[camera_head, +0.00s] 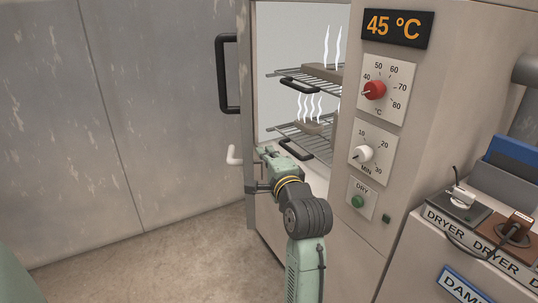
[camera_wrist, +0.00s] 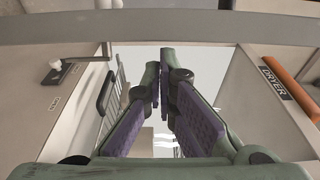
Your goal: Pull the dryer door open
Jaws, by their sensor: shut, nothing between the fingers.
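The dryer door (camera_head: 247,125) stands open at the left of the dryer's opening and shows nearly edge-on. Its black bar handle (camera_head: 222,75) is on the door's outer face, to the left. A white bent lever (camera_head: 234,155) sticks out lower on the same side. My gripper (camera_head: 264,153) is at the lower part of the opening, right of the door edge and below the handle, not on it. In the wrist view my gripper (camera_wrist: 163,70) has its fingers together with nothing between them. Whether it touches the door is unclear.
Inside the dryer are an upper rack (camera_head: 318,74) and a lower rack (camera_head: 318,129), with steaming pieces. The control panel (camera_head: 385,90) reads 45 °C, with a red knob (camera_head: 375,90). A label-marked stand (camera_head: 440,240) is at the right.

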